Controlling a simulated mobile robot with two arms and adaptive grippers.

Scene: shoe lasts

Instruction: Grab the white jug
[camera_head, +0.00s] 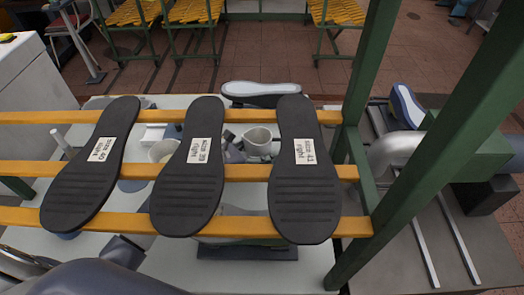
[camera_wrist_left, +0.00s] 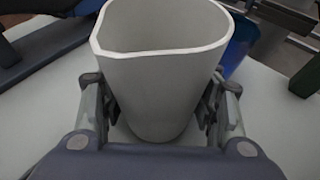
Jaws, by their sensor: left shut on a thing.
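The white jug (camera_wrist_left: 160,75) fills the middle of the left wrist view, upright, with its wide rim facing up. My left gripper (camera_wrist_left: 160,95) is shut on its body, one finger on each side. In the head view, a light round vessel (camera_head: 259,136) shows between two shoe soles and appears to be this jug. Dark finger parts show beside it, but most of my left gripper is hidden under the soles and slats. My left arm comes in at the lower left. My right gripper is not in view.
Three black soles (camera_head: 188,190) lie across yellow slats (camera_head: 133,172) above the white table (camera_head: 300,262). A green frame post (camera_head: 362,85) stands to the right. Another pale vessel (camera_head: 162,150) is partly hidden by a sole. A white-topped shoe piece (camera_head: 262,90) lies behind.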

